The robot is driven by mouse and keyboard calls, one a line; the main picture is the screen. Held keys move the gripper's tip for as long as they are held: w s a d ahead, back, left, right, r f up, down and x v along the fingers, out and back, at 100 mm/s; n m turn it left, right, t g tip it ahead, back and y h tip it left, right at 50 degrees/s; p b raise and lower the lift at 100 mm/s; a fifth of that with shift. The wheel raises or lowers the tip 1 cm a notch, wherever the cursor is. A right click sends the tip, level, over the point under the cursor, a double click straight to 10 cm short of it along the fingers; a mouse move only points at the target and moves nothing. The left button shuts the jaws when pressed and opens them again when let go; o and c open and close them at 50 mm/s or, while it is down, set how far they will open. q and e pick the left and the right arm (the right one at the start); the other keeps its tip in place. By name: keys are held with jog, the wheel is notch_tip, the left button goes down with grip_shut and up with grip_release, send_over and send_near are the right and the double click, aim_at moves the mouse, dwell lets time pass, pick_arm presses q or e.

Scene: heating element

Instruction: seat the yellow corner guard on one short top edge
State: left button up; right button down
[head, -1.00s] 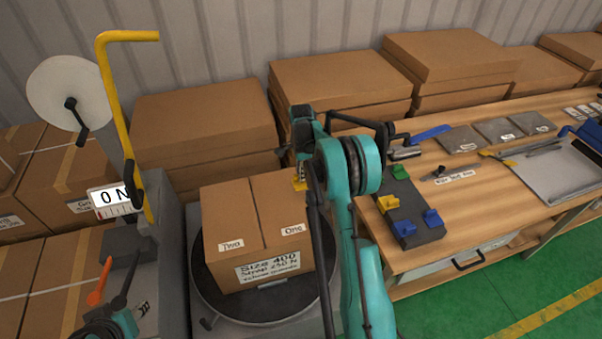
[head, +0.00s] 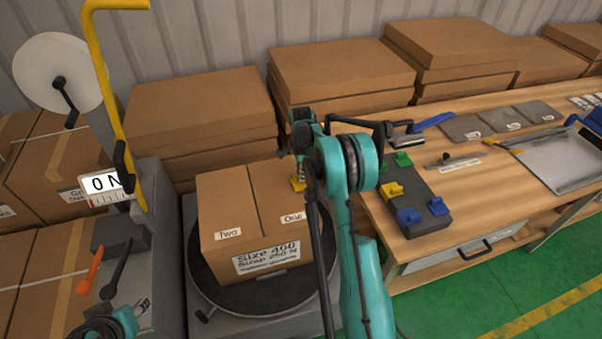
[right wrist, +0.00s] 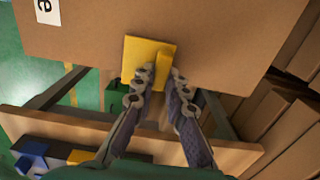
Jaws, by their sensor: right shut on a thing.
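The yellow corner guard (head: 298,184) is at the right short top edge of the cardboard box (head: 226,199). My right gripper (head: 301,172) is shut on it. In the right wrist view, the fingers (right wrist: 164,78) pinch the guard's raised rib, and the guard's yellow plate (right wrist: 147,56) overlaps the box edge near the "One" label. I cannot tell whether the guard touches the box. My right arm hides part of the box's right side. A teal part with a metal tip (head: 142,305) shows at the lower left; it may be my left gripper, its jaws unclear.
The box stands on a round dark turntable (head: 262,301). A yellow bent post (head: 104,95) and a "0 N" display (head: 102,185) stand left. On the bench, a dark holder (head: 428,222) carries yellow, green and blue guards. Stacked cartons (head: 200,105) fill the back.

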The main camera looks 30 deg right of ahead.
jog(key=shift+f, duration=0.2)
dwell(0.5)
jog(key=c, duration=1.5)
grip_release()
jog(key=shift+o, duration=0.2)
notch_tip(320, 180, up, 12)
